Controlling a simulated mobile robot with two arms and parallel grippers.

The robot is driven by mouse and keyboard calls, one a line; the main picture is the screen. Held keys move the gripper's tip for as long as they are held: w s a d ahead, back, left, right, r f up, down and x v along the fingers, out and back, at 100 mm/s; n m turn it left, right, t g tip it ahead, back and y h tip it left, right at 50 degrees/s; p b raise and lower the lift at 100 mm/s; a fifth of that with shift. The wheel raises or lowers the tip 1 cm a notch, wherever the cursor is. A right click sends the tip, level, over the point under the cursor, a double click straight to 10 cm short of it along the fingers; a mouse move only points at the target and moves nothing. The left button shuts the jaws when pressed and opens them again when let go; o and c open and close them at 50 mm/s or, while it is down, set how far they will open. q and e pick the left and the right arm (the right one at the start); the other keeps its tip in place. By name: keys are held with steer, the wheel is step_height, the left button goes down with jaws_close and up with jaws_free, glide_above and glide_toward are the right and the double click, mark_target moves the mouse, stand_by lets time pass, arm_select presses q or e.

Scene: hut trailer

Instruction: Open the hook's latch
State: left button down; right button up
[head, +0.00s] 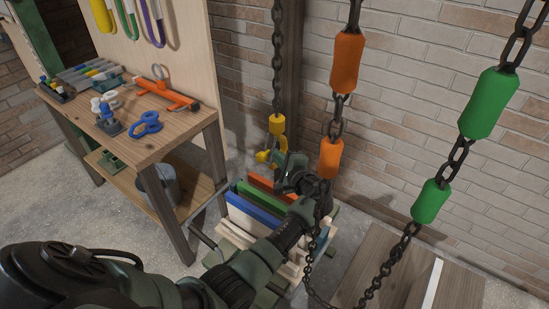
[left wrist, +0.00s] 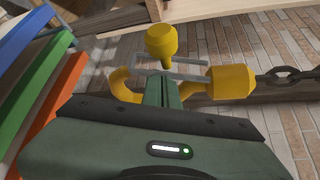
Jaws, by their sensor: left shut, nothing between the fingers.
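A yellow hook (head: 264,156) hangs from a dark chain, below a yellow block (head: 277,124). In the left wrist view the hook's curved part (left wrist: 122,84) lies left of the fingers, and its yellow block (left wrist: 232,82) lies to the right, joined to the chain. A yellow knob (left wrist: 161,40) stands just past the fingertips, and a thin grey bar (left wrist: 188,62), perhaps the latch, runs beside it. My left gripper (head: 280,158) is shut and empty, right at the hook; it also shows in the left wrist view (left wrist: 163,78). Contact is unclear. My right gripper is out of view.
Orange-weighted (head: 347,63) and green-weighted (head: 482,103) chains hang to the right of my left arm. Coloured boards (head: 255,203) stand in a rack below the hook. A wooden workbench (head: 150,140) with tools stands left. A brick wall (head: 430,120) is behind.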

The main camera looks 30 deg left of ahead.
mark_target(269, 152)
arm_select(q)
steer(key=s+r+m+g+p, duration=0.1)
steer(key=m+g+p, duration=0.1)
steer(key=p, duration=0.2)
steer(key=s+r+m+g+p, duration=0.1)
steer(key=m+g+p, duration=0.1)
steer(key=p, duration=0.3)
steer(key=s+r+m+g+h+p, duration=0.1)
steer(key=r+m+g+p, duration=0.1)
steer(key=p, duration=0.3)
steer(key=shift+s+a+m, duration=0.15)
steer(key=shift+s+m, duration=0.25)
steer(key=shift+m, duration=0.2)
steer(key=shift+s+r+m+g, duration=0.25)
steer(key=shift+r+m+g, duration=0.25)
steer(key=shift+g, duration=0.2)
steer(key=r, duration=0.1)
steer(key=r+m+g, duration=0.1)
steer(key=shift+w+r+p, duration=0.2)
steer(key=shift+r+p, duration=0.15)
steer(key=shift+r, duration=0.05)
steer(key=shift+w+r, duration=0.1)
steer(key=shift+r, duration=0.05)
